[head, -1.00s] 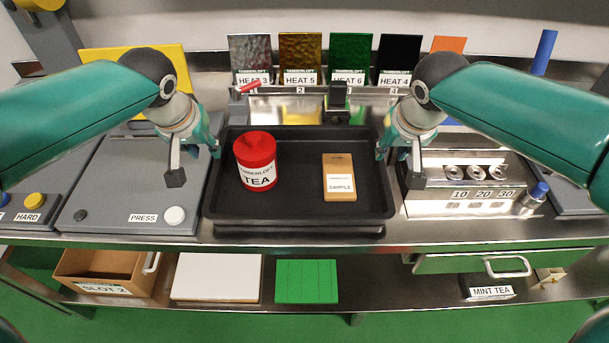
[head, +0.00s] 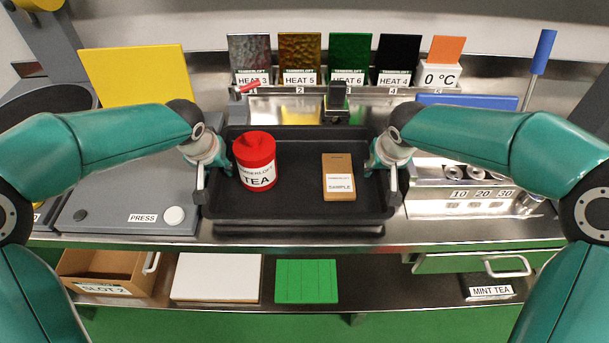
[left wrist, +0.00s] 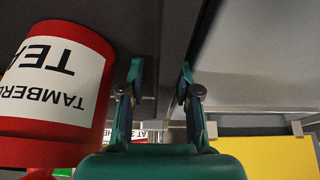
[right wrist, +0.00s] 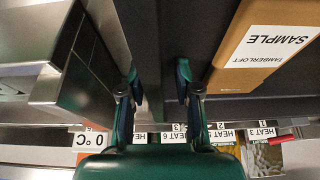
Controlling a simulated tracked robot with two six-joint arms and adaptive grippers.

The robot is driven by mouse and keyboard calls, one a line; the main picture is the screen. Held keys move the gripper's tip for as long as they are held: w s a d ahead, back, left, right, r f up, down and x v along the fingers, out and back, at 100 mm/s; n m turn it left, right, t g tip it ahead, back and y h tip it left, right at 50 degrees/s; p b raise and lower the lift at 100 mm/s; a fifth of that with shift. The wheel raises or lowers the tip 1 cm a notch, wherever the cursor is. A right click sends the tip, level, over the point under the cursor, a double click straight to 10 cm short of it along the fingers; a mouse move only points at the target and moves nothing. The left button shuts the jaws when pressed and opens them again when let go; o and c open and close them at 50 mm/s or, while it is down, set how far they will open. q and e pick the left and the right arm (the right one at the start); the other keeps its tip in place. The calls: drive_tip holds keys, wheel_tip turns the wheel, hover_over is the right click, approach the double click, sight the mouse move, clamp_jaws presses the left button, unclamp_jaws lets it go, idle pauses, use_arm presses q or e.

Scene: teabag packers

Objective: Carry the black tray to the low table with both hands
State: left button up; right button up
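The black tray (head: 300,207) lies flat on the steel counter, above a dark layer I cannot make out. It holds a red TEA canister (head: 256,162) at left and a tan SAMPLE packet (head: 338,178) at right. My left gripper (head: 212,178) is at the tray's left rim. In the left wrist view its fingers (left wrist: 160,78) are apart, with the tray wall between them. My right gripper (head: 383,178) is at the right rim. In the right wrist view its fingers (right wrist: 160,80) are also apart around the wall. I cannot make out a low table.
A grey PRESS machine (head: 110,205) stands close left of the tray. A metal unit marked 10, 20, 30 (head: 465,208) stands close right. Several HEAT plates (head: 300,52) line the back. A lower shelf holds a SLOT 2 box (head: 105,275) and a green panel (head: 306,281).

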use_arm(q)
drive_tip(key=shift+c, duration=0.3)
use_arm(e)
drive_tip(key=shift+c, duration=0.3)
use_arm(q)
clamp_jaws()
use_arm(e)
clamp_jaws()
use_arm(q)
drive_tip(key=shift+r, duration=0.15)
use_arm(e)
drive_tip(key=shift+r, duration=0.1)
